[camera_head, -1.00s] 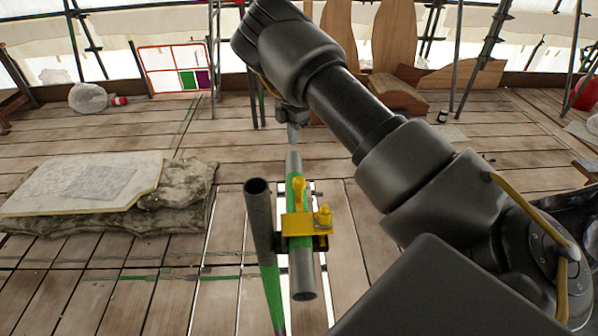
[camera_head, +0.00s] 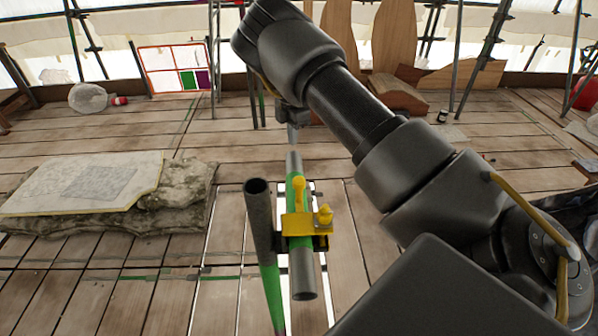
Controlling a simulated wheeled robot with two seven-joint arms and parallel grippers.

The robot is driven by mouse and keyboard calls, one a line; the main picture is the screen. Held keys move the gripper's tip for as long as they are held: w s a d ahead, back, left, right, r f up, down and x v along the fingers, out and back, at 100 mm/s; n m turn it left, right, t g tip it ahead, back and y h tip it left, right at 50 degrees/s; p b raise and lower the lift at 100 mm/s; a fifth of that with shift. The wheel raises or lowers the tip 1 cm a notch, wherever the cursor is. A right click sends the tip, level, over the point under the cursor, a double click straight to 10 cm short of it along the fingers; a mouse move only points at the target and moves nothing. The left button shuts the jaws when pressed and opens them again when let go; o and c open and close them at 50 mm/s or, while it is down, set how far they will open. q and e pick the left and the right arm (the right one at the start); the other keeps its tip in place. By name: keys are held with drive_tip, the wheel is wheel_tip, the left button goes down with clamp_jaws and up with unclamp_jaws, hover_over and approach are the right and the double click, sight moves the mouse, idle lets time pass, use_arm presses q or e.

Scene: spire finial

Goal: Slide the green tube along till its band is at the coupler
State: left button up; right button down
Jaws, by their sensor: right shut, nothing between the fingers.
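A grey tube with a green painted stretch (camera_head: 294,188) runs away from me through a yellow coupler (camera_head: 297,225). Green shows on both sides of the coupler, and the tube's near end (camera_head: 304,283) is bare grey. The coupler also sits against an upright grey tube (camera_head: 258,215), whose lower part is green. My right gripper (camera_head: 292,134) is shut and empty at the tube's far end, pointing down. I cannot tell whether its tips touch the tube. My right arm hides part of the deck. My left gripper is not in view.
A stone slab (camera_head: 180,200) with a drawing sheet (camera_head: 85,184) lies at the left. Curved wooden templates (camera_head: 393,40) stand at the back. Scaffold poles (camera_head: 482,55) rise behind. The plank deck is largely clear between them, with bright gaps near the coupler.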

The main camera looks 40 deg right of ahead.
sight(294, 154)
drive_tip(key=shift+f, duration=0.15)
idle(0.3)
drive_tip(key=shift+f+b, duration=0.55)
drive_tip(key=shift+f, duration=1.15)
drive_tip(key=shift+s+a+p, duration=0.2)
drive_tip(key=shift+s+a, duration=0.6)
drive_tip(key=shift+s, duration=0.25)
drive_tip(key=shift+s+a+p, duration=0.15)
drive_tip(key=shift+s+a, duration=0.65)
drive_tip(key=shift+s, duration=0.3)
drive_tip(key=shift+s+a+p, duration=0.2)
drive_tip(key=shift+s+a, duration=0.6)
drive_tip(key=shift+s, duration=0.25)
drive_tip(key=shift+w+d, duration=0.1)
drive_tip(key=shift+w+d, duration=0.55)
drive_tip(key=shift+w, duration=0.2)
drive_tip(key=shift+r, duration=0.1)
drive_tip(key=shift+r+p, duration=2.7)
drive_tip(key=shift+r, duration=1.25)
